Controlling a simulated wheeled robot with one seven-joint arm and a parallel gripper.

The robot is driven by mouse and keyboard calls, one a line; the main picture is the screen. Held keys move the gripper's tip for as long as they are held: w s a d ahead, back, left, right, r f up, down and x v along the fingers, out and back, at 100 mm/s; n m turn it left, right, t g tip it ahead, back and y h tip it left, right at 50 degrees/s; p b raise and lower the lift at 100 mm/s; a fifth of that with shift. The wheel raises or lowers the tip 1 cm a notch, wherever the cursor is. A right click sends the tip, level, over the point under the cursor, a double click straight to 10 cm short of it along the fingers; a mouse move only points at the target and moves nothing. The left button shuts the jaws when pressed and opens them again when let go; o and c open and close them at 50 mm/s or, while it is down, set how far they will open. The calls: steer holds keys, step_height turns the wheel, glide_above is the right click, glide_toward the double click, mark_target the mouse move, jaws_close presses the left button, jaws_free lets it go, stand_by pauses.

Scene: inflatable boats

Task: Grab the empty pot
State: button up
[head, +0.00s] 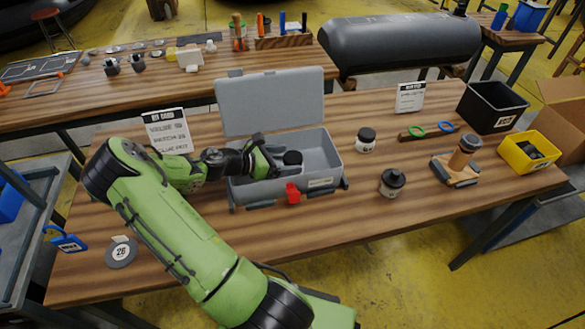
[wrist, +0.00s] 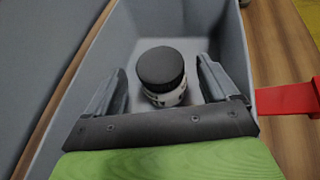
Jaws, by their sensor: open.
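A pot with a black lid and pale, dark-marked body (wrist: 163,78) stands upright inside the open grey case (wrist: 215,22). In the head view its lid (head: 293,157) shows above the wall of the case (head: 325,150). My gripper (wrist: 162,70) is open in the case, with one finger on each side of the pot; I cannot tell whether they touch it. The gripper (head: 272,158) reaches in from the left in the head view. A white jar with a black lid (head: 366,142) and a dark grey pot (head: 392,183) stand right of the case. Which pot is empty cannot be seen.
The raised case lid (head: 270,100) stands behind my gripper. A red latch (head: 293,193) sticks out at the case front. A paper sign (head: 167,130) stands behind my arm. A black bin (head: 491,105) and yellow bin (head: 528,152) are at the right. The front middle of the table is clear.

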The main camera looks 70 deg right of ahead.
mark_target(299, 157)
steer(key=b+x, duration=0.1)
steer(key=x, duration=0.4)
steer(key=shift+s, duration=0.1)
steer(key=c, duration=1.1)
steer(key=shift+r, duration=0.15)
